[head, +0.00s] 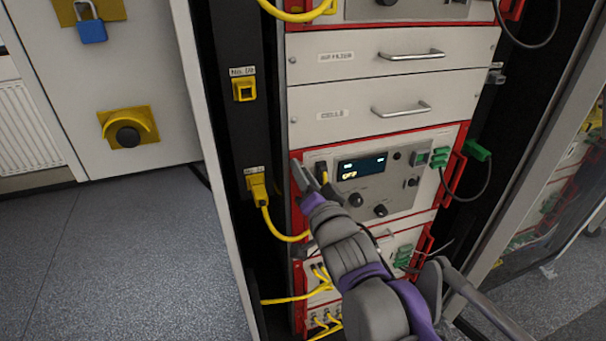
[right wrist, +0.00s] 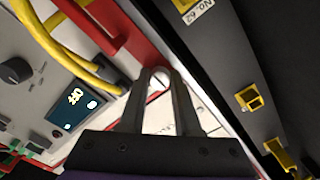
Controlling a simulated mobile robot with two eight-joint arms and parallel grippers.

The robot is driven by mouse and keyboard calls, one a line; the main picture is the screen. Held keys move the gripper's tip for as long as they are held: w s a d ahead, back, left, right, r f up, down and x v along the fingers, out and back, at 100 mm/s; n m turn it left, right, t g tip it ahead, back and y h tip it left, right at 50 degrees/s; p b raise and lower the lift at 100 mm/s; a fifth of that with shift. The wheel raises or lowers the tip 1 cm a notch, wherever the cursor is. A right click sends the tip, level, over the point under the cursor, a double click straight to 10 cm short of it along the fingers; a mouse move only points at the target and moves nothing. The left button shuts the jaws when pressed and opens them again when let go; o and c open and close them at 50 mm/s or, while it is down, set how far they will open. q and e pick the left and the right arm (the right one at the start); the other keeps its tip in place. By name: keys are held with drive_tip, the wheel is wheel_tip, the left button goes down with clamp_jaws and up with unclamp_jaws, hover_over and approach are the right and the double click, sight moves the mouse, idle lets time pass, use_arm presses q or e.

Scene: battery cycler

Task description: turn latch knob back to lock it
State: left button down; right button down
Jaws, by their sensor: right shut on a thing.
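The latch knob (right wrist: 157,84) is a small light round piece with a dark slot line, on the left red-edged border of the cycler front. In the right wrist view it sits between the fingertips of my right gripper (right wrist: 159,80), which is shut on it. In the head view the right gripper (head: 308,178) reaches the left edge of the cycler panel (head: 407,203), beside the lit display (head: 361,166), and hides the knob. My left gripper is not in view.
A yellow cable (head: 265,215) runs from a yellow socket on the dark rack post just left of the gripper. Yellow cables (right wrist: 75,62) also pass close to the fingers, with a red handle (right wrist: 92,28) beside them. Black dials and green connectors (head: 440,157) lie further right.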

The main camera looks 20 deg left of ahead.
drive_tip(key=c, duration=0.6)
unclamp_jaws()
drive_tip(key=v, duration=1.1)
drive_tip(key=shift+w, duration=0.15)
